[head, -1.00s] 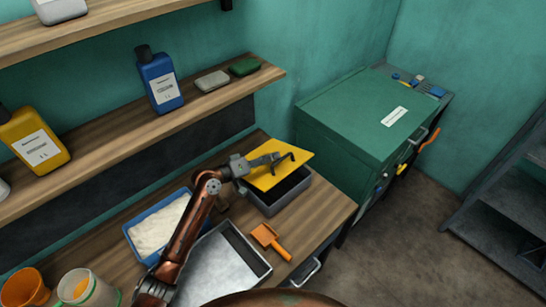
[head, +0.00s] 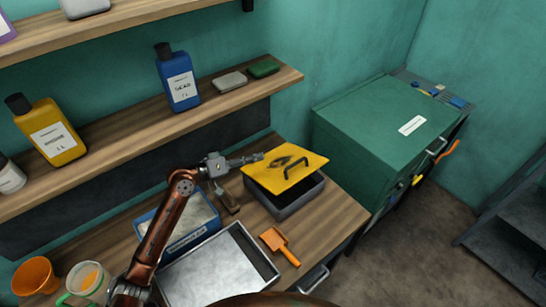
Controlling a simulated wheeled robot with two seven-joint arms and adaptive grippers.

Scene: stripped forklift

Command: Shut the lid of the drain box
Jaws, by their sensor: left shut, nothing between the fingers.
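The drain box is a dark grey open-topped box (head: 291,208) on the wooden bench, with a yellow lid (head: 304,161) above it. The lid is tilted and partly open; a dark gap shows between it and the box's front and right rim. The lid bears a black handle and a dark printed mark. My left gripper (head: 260,157) is shut and empty, with its fingertips by the lid's upper left edge; I cannot tell if they touch it. My right gripper is not in view.
A shelf (head: 215,104) with bottles overhangs behind. A green cabinet (head: 372,140) stands to the right.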

